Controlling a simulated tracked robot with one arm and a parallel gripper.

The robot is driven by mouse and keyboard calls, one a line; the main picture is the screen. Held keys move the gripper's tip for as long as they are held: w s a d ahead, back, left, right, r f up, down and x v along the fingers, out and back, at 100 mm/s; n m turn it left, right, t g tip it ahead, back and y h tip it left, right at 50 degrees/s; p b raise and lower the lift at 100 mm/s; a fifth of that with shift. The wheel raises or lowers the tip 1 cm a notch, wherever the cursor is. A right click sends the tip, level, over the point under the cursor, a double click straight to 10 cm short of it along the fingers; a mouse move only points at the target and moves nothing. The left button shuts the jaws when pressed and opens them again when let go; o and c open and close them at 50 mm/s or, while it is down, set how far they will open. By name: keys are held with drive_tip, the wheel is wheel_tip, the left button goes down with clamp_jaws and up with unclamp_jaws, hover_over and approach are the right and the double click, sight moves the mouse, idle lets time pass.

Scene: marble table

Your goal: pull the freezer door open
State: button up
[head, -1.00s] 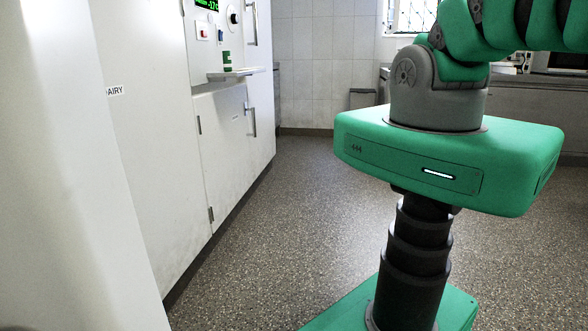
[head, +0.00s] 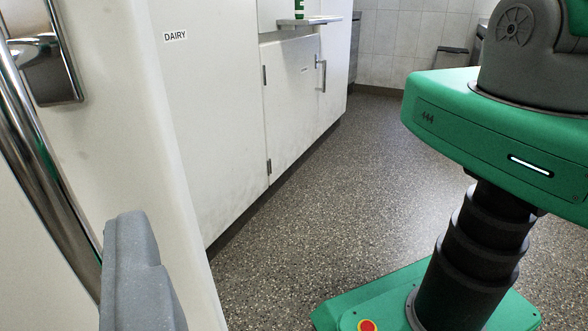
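A white door (head: 130,150) with a long chrome bar handle (head: 40,165) fills the left foreground of the head view. The handle's upper mount is bolted to the door, and the bar slants down to the right. One grey finger of my gripper (head: 140,275) shows at the bottom left, close beside the lower bar and covering part of it. The other finger is out of frame, so I cannot tell whether the gripper is closed around the bar. The door's edge stands in front of the white wall of cabinets; how far it is open is unclear.
A white cabinet front with a DAIRY label (head: 175,36) stands behind the door. Farther on are a lower cabinet door (head: 290,100) and a small shelf (head: 310,20) with a green item. Speckled floor (head: 300,230) is clear between the cabinets and my green base.

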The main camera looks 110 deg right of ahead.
drive_tip(key=shift+s+d+r+p, duration=0.1)
drive_tip(key=shift+s+d+p, duration=0.15)
drive_tip(key=shift+s+p, duration=0.45)
drive_tip(key=shift+s+d+r+p, duration=0.1)
drive_tip(key=shift+s+d+p, duration=0.2)
drive_tip(key=shift+s, duration=0.7)
drive_tip(key=shift+s+d+r+p, duration=0.1)
drive_tip(key=shift+s+d+p, duration=0.1)
drive_tip(key=shift+s+p, duration=0.5)
drive_tip(key=shift+s+f, duration=0.1)
drive_tip(key=shift+s, duration=0.05)
